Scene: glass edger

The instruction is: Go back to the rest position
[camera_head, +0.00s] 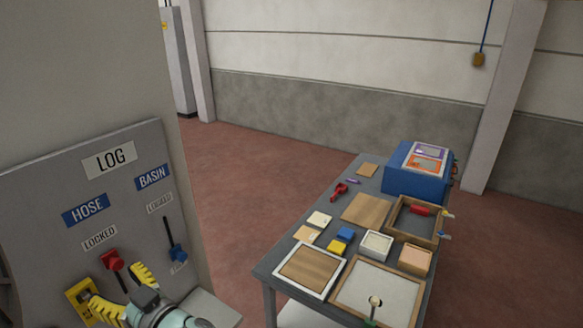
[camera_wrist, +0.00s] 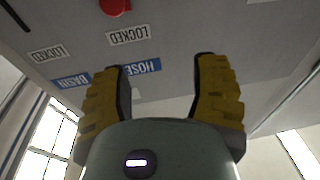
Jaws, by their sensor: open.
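My gripper (camera_head: 113,282) is at the lower left of the head view, in front of the grey log panel (camera_head: 60,180). Its two yellow ribbed fingers are spread apart, with nothing between them. In the wrist view my gripper (camera_wrist: 160,64) is also open and empty, facing the panel's blue HOSE label (camera_wrist: 142,68). A red-knobbed lever (camera_head: 112,259) is close to the fingertips in the head view; in the wrist view its red knob (camera_wrist: 116,6) is beyond them, apart from both fingers. A blue-knobbed lever (camera_head: 177,253) is to the right.
A grey table (camera_head: 262,270) at right holds wooden boards, frames, trays and small blocks. A blue box (camera_head: 415,185) stands at its far end. Red floor (camera_head: 250,170) is clear between panel and table.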

